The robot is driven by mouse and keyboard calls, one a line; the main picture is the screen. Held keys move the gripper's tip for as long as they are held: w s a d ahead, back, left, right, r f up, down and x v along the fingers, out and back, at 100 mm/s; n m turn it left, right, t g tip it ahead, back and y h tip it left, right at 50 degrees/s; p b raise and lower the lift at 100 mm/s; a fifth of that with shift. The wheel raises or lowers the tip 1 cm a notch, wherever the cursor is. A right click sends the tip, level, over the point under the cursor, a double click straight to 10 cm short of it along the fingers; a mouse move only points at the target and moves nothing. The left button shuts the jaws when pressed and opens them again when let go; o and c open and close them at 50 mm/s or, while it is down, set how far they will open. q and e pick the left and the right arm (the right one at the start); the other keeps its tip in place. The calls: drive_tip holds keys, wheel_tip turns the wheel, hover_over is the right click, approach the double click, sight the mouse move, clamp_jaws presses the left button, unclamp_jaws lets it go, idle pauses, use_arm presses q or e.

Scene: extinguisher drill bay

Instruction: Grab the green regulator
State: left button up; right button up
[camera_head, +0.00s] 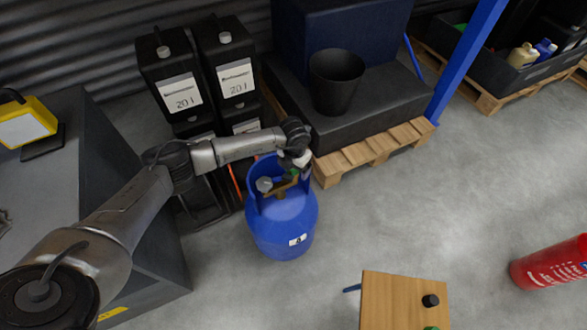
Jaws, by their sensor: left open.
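A blue gas cylinder (283,228) stands upright on the concrete floor near the middle of the view. On its top, inside the collar, are a round gauge (264,184) and brass fittings. A small green part (291,174), which looks like the green regulator, shows just under my left gripper (297,163). My left gripper reaches in from the left over the cylinder top. Its jaws are open and close to the green part, partly covering it; I cannot tell whether they touch it. My right gripper is not in view.
A wooden stool (392,300) with a black knob and a green item at its edge stands at the bottom. A red extinguisher (550,264) is at right. Black jerrycans (168,70) and a pallet (375,150) stand behind. A grey cabinet (110,150) is at left.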

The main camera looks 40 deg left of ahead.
use_arm(q)
drive_tip(key=shift+c, duration=0.3)
drive_tip(key=c, duration=1.2)
